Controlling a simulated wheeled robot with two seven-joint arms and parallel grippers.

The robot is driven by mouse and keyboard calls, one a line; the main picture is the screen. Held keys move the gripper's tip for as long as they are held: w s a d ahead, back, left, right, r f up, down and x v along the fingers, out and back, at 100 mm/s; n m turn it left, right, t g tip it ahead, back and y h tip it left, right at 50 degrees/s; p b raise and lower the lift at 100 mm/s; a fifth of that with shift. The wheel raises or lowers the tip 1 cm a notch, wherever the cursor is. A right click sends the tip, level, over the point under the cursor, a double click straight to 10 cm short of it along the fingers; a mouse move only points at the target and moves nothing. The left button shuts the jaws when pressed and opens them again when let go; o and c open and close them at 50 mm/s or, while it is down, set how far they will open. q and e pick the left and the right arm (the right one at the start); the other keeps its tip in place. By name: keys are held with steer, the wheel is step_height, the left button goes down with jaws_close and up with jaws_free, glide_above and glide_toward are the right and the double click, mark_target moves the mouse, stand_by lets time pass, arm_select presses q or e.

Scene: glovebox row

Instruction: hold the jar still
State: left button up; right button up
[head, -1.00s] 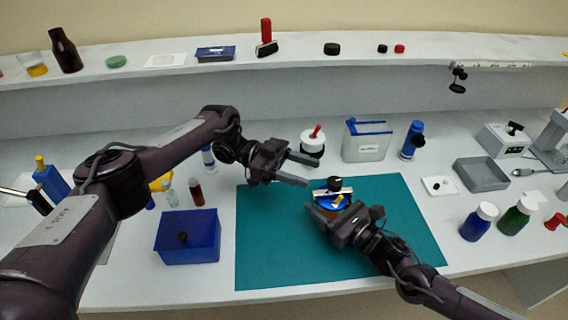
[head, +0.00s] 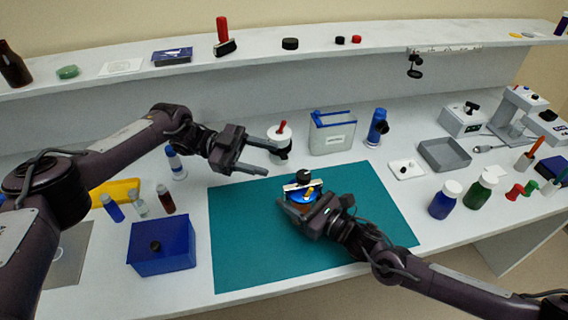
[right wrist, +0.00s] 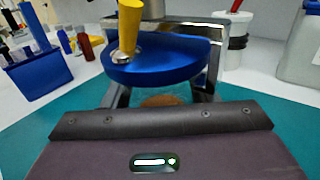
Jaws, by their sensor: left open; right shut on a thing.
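The jar shows its round blue top (head: 296,193) over the teal mat, with a yellow-handled part on it. In the right wrist view the blue top (right wrist: 160,62) fills the middle, and a brownish patch shows below it. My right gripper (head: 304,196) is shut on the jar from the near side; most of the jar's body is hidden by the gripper. A pale bar and a black knob (head: 303,177) show just behind the blue top. My left gripper (head: 266,158) is open and empty, behind and left of the jar, apart from it.
A white pot with a red handle (head: 279,143) stands just beyond my left fingertips. A blue box (head: 162,250) stands left of the teal mat (head: 250,265). A grey tray (head: 444,156) and bottles stand to the right. The mat's front is clear.

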arm_select(q)
steer(key=d+r+m+t, duration=0.2)
steer(key=d+r+m, duration=0.65)
steer(key=d, duration=0.35)
steer(key=s+d+r+m+t+h, duration=0.35)
steer(key=s+d+r, duration=0.35)
steer(key=s+d, duration=0.25)
steer(key=n+t+y, duration=1.6)
steer(key=n+y, duration=0.1)
steer(key=n, duration=1.6)
glide_toward(304, 176)
steer(key=w, duration=0.1)
steer(key=x, duration=1.1)
steer(key=shift+w+d+f, duration=0.1)
steer(key=shift+w, duration=0.25)
